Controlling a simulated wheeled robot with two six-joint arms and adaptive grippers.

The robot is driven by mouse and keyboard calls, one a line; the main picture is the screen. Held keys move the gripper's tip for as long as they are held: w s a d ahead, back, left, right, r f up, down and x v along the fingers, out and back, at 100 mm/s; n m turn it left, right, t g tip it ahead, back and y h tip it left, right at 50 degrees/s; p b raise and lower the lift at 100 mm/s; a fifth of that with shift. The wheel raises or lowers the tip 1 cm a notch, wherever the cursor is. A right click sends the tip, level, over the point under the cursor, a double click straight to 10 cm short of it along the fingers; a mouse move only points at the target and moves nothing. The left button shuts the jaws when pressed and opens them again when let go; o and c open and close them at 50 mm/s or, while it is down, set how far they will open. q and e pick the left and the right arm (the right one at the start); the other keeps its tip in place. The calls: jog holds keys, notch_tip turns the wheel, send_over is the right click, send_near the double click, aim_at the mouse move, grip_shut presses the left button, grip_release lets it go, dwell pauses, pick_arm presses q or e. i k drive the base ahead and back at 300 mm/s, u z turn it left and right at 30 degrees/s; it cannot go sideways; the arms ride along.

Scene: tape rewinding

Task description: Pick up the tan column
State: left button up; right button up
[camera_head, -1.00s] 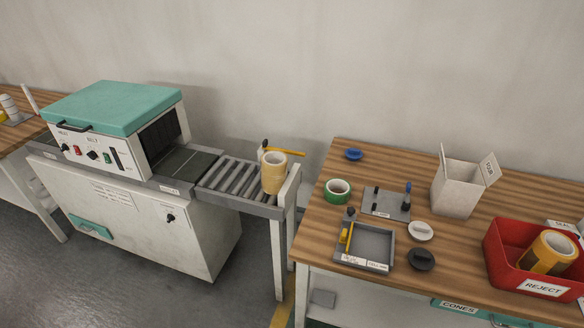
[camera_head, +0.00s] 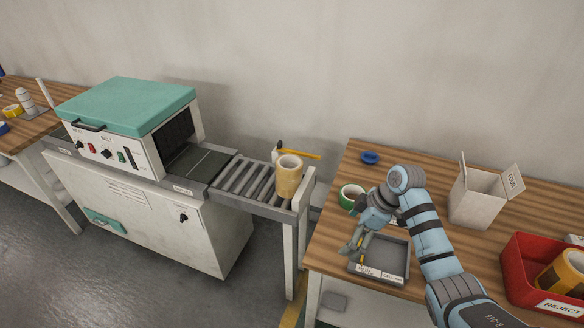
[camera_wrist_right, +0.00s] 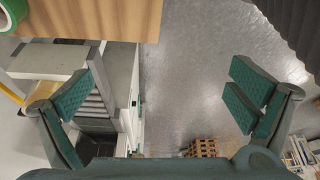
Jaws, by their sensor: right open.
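The tan column (camera_head: 289,177), a stack of tan tape rolls, stands upright at the right end of the roller conveyor. My right gripper (camera_head: 352,247) is open and empty above the left part of the grey tray on the right table, to the right of and nearer than the column. Its two spread fingers (camera_wrist_right: 160,95) show in the right wrist view with nothing between them. My left gripper is not in view.
A yellow-armed stop (camera_head: 298,152) stands behind the column. The green tape roll (camera_head: 351,196), grey tray (camera_head: 399,277), white box (camera_head: 476,196) and red reject bin (camera_head: 522,270) are on the table. The teal-lidded machine (camera_head: 125,107) is left of the rollers (camera_head: 243,178). A gap separates conveyor and table.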

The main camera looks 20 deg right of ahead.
aim_at(290, 167)
jog(key=u, duration=0.05)
jog(key=i, duration=1.2)
